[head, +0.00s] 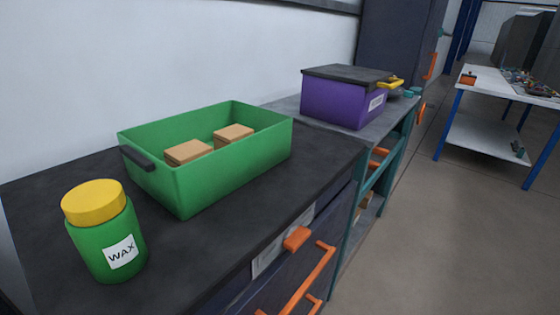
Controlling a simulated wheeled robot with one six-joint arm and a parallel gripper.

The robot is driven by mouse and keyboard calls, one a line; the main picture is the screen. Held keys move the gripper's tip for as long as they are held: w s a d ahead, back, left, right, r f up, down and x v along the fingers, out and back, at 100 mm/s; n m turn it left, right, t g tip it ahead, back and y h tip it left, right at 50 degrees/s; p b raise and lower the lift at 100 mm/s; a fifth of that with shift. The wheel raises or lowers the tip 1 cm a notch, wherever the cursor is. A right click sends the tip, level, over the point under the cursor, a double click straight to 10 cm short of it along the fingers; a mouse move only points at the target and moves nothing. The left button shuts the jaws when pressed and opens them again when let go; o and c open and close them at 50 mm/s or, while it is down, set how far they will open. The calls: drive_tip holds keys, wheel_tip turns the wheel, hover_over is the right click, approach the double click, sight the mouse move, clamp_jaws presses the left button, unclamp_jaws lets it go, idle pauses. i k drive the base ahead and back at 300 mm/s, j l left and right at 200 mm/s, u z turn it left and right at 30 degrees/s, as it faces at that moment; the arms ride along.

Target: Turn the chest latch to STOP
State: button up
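A dark chest of drawers (285,282) stands in front of me, with a black top. A small orange latch (297,238) sits on its front, near the top edge, across a pale label strip (268,256). I cannot read any STOP mark on the strip, and I cannot tell which setting the latch is at. An orange bar handle (312,280) is below the latch. My gripper is not in view.
On the black top stand a green WAX jar (108,235) with a yellow lid and an open green bin (230,170) holding two brown blocks (188,152). Beyond, a purple lidded box (340,102) sits on a grey bench (300,117). Open floor (420,240) lies to the right.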

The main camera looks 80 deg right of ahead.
sight(294, 237)
drive_tip(key=z, duration=1.9)
drive_tip(key=l+u, duration=0.45)
drive_tip(key=l, duration=0.15)
drive_tip(key=j+z, duration=0.95)
drive_tip(key=j, duration=0.3)
drive_tip(key=k, duration=0.05)
